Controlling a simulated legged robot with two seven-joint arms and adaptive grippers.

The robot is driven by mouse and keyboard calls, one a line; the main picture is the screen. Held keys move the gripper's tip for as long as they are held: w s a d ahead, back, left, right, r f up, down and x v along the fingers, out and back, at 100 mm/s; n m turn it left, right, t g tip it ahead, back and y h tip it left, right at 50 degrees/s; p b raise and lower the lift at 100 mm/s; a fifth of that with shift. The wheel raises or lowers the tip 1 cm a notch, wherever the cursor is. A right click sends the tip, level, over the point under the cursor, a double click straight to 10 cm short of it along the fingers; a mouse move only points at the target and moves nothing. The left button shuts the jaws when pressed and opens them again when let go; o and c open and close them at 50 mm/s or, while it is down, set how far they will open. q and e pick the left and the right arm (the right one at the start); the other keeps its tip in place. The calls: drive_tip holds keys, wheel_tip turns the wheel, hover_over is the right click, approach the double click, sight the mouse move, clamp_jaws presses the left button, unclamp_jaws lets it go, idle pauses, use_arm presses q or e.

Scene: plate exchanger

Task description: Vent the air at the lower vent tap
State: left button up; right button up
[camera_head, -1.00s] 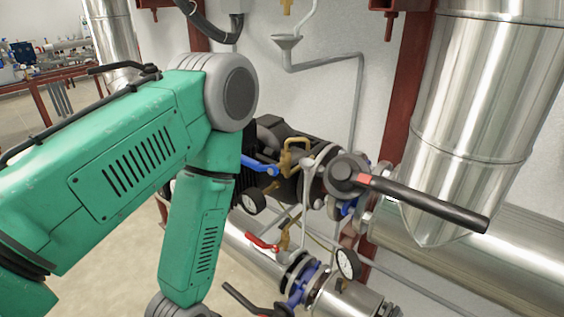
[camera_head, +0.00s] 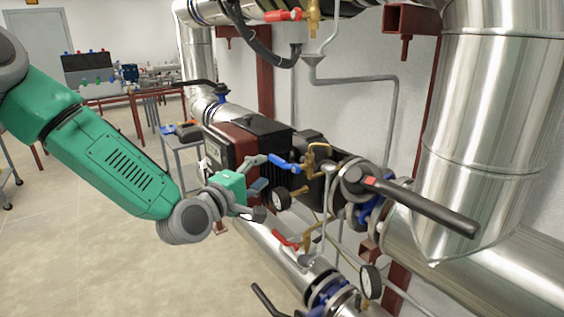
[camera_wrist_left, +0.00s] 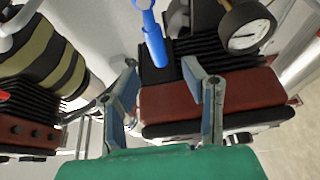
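A blue-handled tap (camera_head: 284,163) with a brass body sits on the pipework in the middle of the head view. Its blue handle (camera_wrist_left: 155,42) also shows in the left wrist view, beyond the fingertips. A red-handled tap (camera_head: 285,240) with a brass body is lower down, by the lower pipe. I cannot tell for certain which of these is the lower vent tap. My left gripper (camera_head: 258,188) is open and empty, left of and slightly below the blue handle. In the wrist view its two fingers (camera_wrist_left: 163,72) stand wide apart, with the handle seen between them. My right gripper is not shown.
A dial gauge (camera_head: 281,197) sits close to the gripper; another gauge (camera_head: 370,281) is lower right. A long black lever (camera_head: 425,207) sticks out at right. A dark red pump unit (camera_head: 238,147) stands behind the gripper. Open floor (camera_head: 80,235) lies left.

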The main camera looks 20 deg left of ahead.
sight(274, 162)
use_arm(q)
drive_tip(key=w, duration=0.3)
drive_tip(key=w+a, duration=0.1)
drive_tip(key=shift+w+f, duration=0.15)
drive_tip(key=shift+w, duration=0.25)
drive_tip(key=d, duration=0.1)
drive_tip(key=w+d, duration=0.1)
drive_tip(key=d, duration=0.1)
drive_tip(key=w+d, duration=0.1)
drive_tip(key=d, duration=0.1)
drive_tip(key=shift+r, duration=0.3)
drive_tip(key=shift+d, duration=0.1)
drive_tip(key=a, duration=0.3)
drive_tip(key=shift+a+f, duration=0.1)
drive_tip(key=shift+f, duration=0.15)
clamp_jaws()
drive_tip(key=shift+a, duration=0.2)
drive_tip(key=shift+s+d, duration=0.15)
drive_tip(key=shift+d, duration=0.7)
drive_tip(key=shift+a+m, duration=0.3)
drive_tip(key=shift+r, duration=0.1)
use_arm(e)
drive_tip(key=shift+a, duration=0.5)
